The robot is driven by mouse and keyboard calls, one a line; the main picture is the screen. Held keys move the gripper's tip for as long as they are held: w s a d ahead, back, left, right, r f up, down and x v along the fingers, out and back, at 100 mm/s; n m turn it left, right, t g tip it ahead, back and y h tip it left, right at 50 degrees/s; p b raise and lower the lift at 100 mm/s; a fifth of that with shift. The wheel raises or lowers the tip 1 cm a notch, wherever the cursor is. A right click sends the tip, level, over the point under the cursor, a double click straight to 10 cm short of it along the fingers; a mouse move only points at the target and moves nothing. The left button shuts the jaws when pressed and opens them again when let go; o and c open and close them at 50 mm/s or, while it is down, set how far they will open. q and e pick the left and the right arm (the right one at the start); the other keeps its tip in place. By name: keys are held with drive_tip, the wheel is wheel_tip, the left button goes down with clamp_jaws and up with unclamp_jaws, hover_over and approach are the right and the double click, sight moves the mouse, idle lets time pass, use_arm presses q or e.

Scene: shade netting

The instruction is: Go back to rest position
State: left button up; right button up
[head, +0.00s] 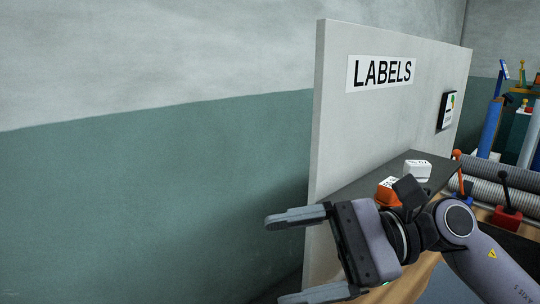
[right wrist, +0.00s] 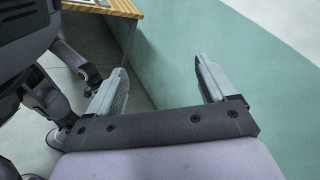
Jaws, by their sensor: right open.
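My right gripper (head: 318,256) is raised at the lower right of the head view, in front of the grey panel's left edge. Its two fingers point left and stand wide apart with nothing between them. The right wrist view also shows this open gripper (right wrist: 160,82), with floor and green wall beyond its fingers. My left gripper is not in view in the head view.
A grey panel (head: 385,130) with a LABELS sign (head: 381,73) stands behind my right arm. An orange block (head: 386,190) and a white block (head: 417,170) rest on a dark surface. Grey rolls (head: 500,180) lie at right. The left side shows bare wall.

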drive_tip(key=w+d+f+n+t+h+p, duration=0.25)
drive_tip(key=w+d+f+n+t, duration=0.35)
drive_tip(key=n+t, duration=0.7)
drive_tip(key=w+d+f+n+t+h+p, duration=0.1)
drive_tip(key=d+f+n+t+h, duration=0.5)
drive_tip(key=n, duration=1)
drive_tip(key=s+d+f+m+g+h, duration=0.1)
drive_tip(key=s+f+m+g+h, duration=0.1)
drive_tip(key=s+f+m, duration=0.3)
drive_tip(key=s+d+f+m+g+h+p, duration=0.1)
drive_tip(key=s+f+m, duration=0.4)
drive_tip(key=f, duration=0.7)
drive_tip(key=s+d+f+m+g+h+p, duration=0.1)
drive_tip(key=s+d+f+m+g+h, duration=0.2)
drive_tip(key=s+f+m, duration=0.3)
wheel_tip(320, 180, down, 2)
drive_tip(key=shift+d+f+m, duration=0.15)
drive_tip(key=shift+f+m, duration=0.05)
drive_tip(key=shift+m, duration=0.1)
